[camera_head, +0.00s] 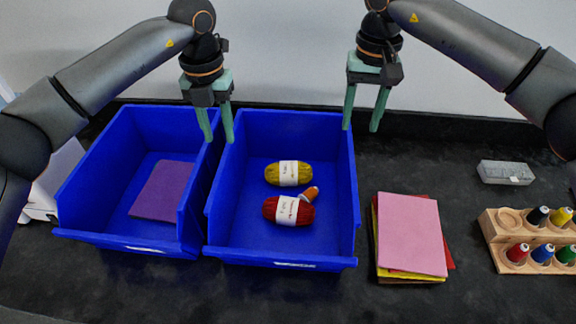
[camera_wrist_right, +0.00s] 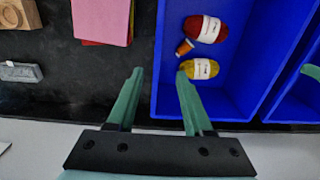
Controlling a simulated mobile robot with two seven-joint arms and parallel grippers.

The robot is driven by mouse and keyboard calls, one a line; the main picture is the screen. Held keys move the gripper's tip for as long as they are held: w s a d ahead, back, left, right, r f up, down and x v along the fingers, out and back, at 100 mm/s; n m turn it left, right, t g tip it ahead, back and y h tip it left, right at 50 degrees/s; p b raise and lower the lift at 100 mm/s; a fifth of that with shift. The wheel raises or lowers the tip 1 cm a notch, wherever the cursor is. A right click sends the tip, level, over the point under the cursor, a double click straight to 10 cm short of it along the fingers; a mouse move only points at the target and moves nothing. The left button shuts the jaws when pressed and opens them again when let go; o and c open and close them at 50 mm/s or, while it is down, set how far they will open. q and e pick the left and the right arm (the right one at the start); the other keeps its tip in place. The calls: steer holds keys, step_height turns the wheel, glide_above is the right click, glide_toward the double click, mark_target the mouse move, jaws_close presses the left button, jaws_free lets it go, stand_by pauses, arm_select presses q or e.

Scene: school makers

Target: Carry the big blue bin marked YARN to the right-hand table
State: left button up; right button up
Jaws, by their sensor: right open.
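The yarn bin is the right-hand blue bin (camera_head: 283,250), an open-topped box on the black table; its front label is too small to read. It holds a yellow yarn ball (camera_head: 288,173), a red yarn ball (camera_head: 288,210) and a small orange-brown item (camera_head: 310,194). My left gripper (camera_head: 218,141) is open, its fingers pointing down at the bin's left wall near the back. My right gripper (camera_head: 360,129) is open at the back of the right wall. The right wrist view shows that wall of the bin (camera_wrist_right: 157,60) between the right gripper's fingertips (camera_wrist_right: 160,72).
A second blue bin (camera_head: 118,242) with a purple sheet (camera_head: 163,190) stands close on the left. To the right lie stacked coloured sheets (camera_head: 411,235), a grey block (camera_head: 505,172) and a wooden rack (camera_head: 520,262) with thread spools. A pale wall rises behind the table.

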mark_target(226, 167)
arm_select(q)
steer(key=shift+w+a+r, duration=0.1)
steer(key=shift+w, duration=0.1)
steer(key=shift+s, duration=0.3)
step_height(226, 167, down, 12)
steer(key=shift+w+f, duration=0.1)
steer(key=shift+f, duration=0.15)
arm_select(e)
step_height(226, 167, down, 12)
steer(key=shift+d+f, duration=0.1)
steer(key=shift+d, duration=0.05)
arm_select(q)
steer(key=shift+c, duration=0.3)
arm_select(e)
steer(key=shift+c, duration=0.3)
arm_select(q)
steer(key=c, duration=0.5)
arm_select(e)
steer(key=c, duration=0.5)
arm_select(q)
jaws_close()
arm_select(e)
jaws_close()
